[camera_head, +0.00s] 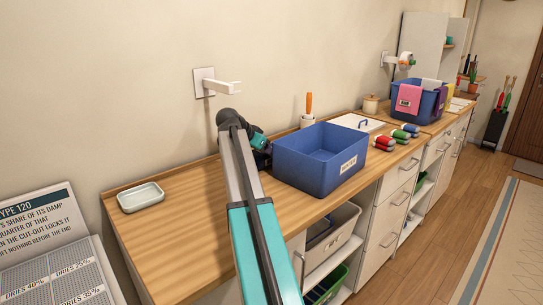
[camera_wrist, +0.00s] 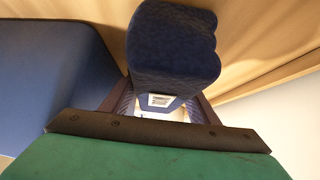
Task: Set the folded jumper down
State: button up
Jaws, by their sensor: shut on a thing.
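The folded jumper (camera_wrist: 172,45) is a dark navy bundle with a textured knit and a small white label. It shows in the wrist view between the fingers of my gripper (camera_wrist: 160,100), which is shut on it. In the head view my gripper (camera_head: 262,147) is over the wooden counter (camera_head: 185,215), just left of the blue bin (camera_head: 305,178). The jumper is mostly hidden there behind my arm. I cannot tell whether its underside touches the counter.
The blue bin's wall is close beside the jumper in the wrist view (camera_wrist: 50,75). A pale dish (camera_head: 140,197) sits at the counter's left end, with bare wood between. Rolled coloured items (camera_head: 395,137) lie right of the bin. A wall hook (camera_head: 220,86) juts out above.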

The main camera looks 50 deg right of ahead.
jog(key=shift+r, duration=0.1)
jog(key=shift+r, duration=1.5)
jog(key=shift+a+r, duration=0.2)
jog(key=shift+a, duration=0.1)
jog(key=a, duration=0.5)
jog(key=w+a, duration=0.1)
jog(key=a, duration=1.1)
jog(key=shift+w+a, duration=0.15)
jog(key=shift+a, duration=0.05)
